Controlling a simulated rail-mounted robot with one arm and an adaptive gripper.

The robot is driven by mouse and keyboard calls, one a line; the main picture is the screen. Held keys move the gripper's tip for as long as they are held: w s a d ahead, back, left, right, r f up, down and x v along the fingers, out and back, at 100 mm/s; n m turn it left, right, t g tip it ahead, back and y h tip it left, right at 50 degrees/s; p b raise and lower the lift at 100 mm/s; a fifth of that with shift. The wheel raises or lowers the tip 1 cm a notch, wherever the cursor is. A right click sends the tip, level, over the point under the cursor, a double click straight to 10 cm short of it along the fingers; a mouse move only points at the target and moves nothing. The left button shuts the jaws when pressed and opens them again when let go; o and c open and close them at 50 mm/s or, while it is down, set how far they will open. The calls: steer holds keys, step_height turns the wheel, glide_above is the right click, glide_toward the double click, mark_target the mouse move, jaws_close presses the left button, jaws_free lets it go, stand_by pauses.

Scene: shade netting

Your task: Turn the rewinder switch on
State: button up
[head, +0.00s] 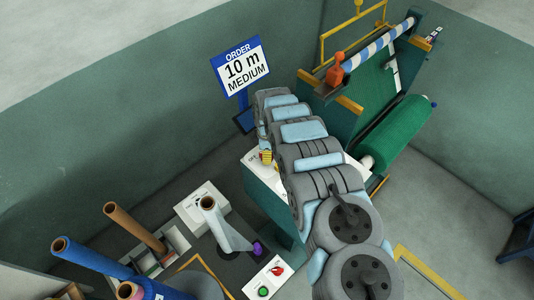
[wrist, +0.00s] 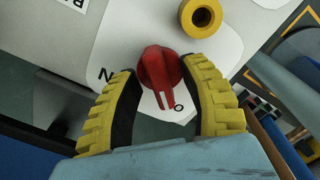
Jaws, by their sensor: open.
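A red rotary switch knob (wrist: 160,72) sits on a white panel plate in the wrist view. Its white pointer line points down and right, next to a letter that looks like "O"; a letter like "N" is on the left. My gripper (wrist: 160,78) is open, with one yellow ribbed finger on each side of the knob. Whether the fingers touch it I cannot tell. In the head view my gripper (head: 266,156) is at the white-topped panel (head: 262,182) of the teal machine; my arm hides most of that panel, and the knob does not show there.
A yellow ring (wrist: 201,17) is just above the knob. In the head view, a white box with another red knob (head: 277,268) and a green button (head: 263,291) stands in front. A green roll (head: 396,132) is at right, a blue order sign (head: 241,68) behind.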

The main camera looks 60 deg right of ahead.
jaws_close()
steer(key=shift+f+m, duration=0.1)
steer(key=shift+m, duration=0.2)
stand_by(0.3)
steer(key=m, duration=0.2)
steer(key=shift+w+a+m+b, duration=0.1)
steer(key=shift+m+b, duration=0.2)
steer(key=shift+b, duration=0.1)
steer(key=m+b, duration=0.2)
steer(key=m, duration=0.4)
steer(key=shift+f, duration=0.1)
steer(key=m+b, duration=0.2)
steer(key=m, duration=0.3)
steer(key=shift+m, duration=0.3)
steer(key=shift+m+b, duration=0.9)
steer(key=shift+m, duration=0.6)
